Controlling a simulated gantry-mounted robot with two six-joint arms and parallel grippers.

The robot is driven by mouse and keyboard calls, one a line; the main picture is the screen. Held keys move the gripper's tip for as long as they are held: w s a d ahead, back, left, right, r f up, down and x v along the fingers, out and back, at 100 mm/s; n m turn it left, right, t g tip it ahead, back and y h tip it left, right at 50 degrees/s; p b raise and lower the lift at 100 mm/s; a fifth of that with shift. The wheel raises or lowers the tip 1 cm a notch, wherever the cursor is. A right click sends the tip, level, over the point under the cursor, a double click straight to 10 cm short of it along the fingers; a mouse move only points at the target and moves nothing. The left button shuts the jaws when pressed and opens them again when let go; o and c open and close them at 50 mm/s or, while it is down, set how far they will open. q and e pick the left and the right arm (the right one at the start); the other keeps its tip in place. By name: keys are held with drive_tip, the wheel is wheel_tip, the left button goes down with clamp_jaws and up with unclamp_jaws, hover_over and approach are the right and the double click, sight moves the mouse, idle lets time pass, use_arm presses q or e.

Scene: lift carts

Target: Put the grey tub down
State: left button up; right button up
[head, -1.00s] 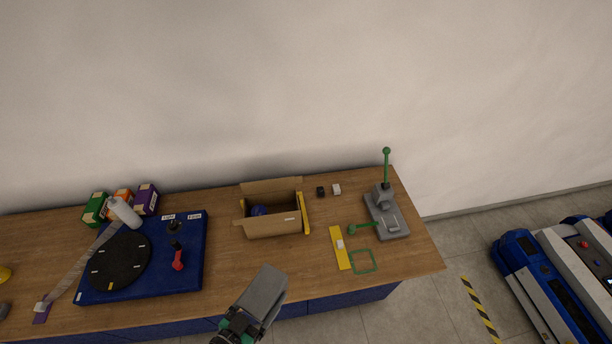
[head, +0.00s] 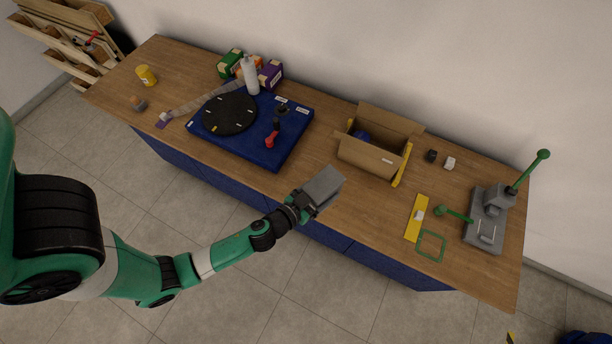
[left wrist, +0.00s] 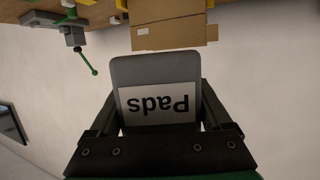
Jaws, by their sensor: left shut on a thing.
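The grey tub (head: 322,188) is held by my left gripper (head: 306,202) at the front edge of the wooden table, seen from above. In the left wrist view the tub (left wrist: 155,72) sits between the two dark fingers of my left gripper (left wrist: 158,115). A white label on it reads "Pads" upside down. The tub's far side and inside are hidden. I cannot tell from these views how high it is above the table. My right gripper does not show.
An open cardboard box (head: 370,160) with a blue thing inside stands behind the tub. A blue turntable base (head: 285,152) is to the left. A yellow strip (head: 416,218), a green square outline (head: 431,246) and a grey lever press (head: 484,236) are to the right. Bare wood (head: 350,215) lies between.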

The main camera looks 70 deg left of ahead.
use_arm(q)
drive_tip(key=w+a+f+n+g+y+b, duration=0.2)
drive_tip(key=a+f+n+y+b, duration=0.1)
drive_tip(key=a+f+b, duration=0.65)
drive_tip(key=y+b, duration=0.1)
drive_tip(key=b, duration=0.2)
hover_over(306, 180)
drive_tip(key=f, duration=0.2)
drive_tip(key=shift+r+n, duration=0.35)
drive_tip(key=shift+n, duration=0.05)
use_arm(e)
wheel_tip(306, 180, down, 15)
use_arm(q)
wheel_tip(306, 180, down, 5)
drive_tip(key=b, duration=0.3)
drive_tip(key=shift+f, duration=0.1)
wheel_tip(306, 180, down, 4)
drive_tip(key=b, duration=0.3)
drive_tip(key=shift+f, duration=0.2)
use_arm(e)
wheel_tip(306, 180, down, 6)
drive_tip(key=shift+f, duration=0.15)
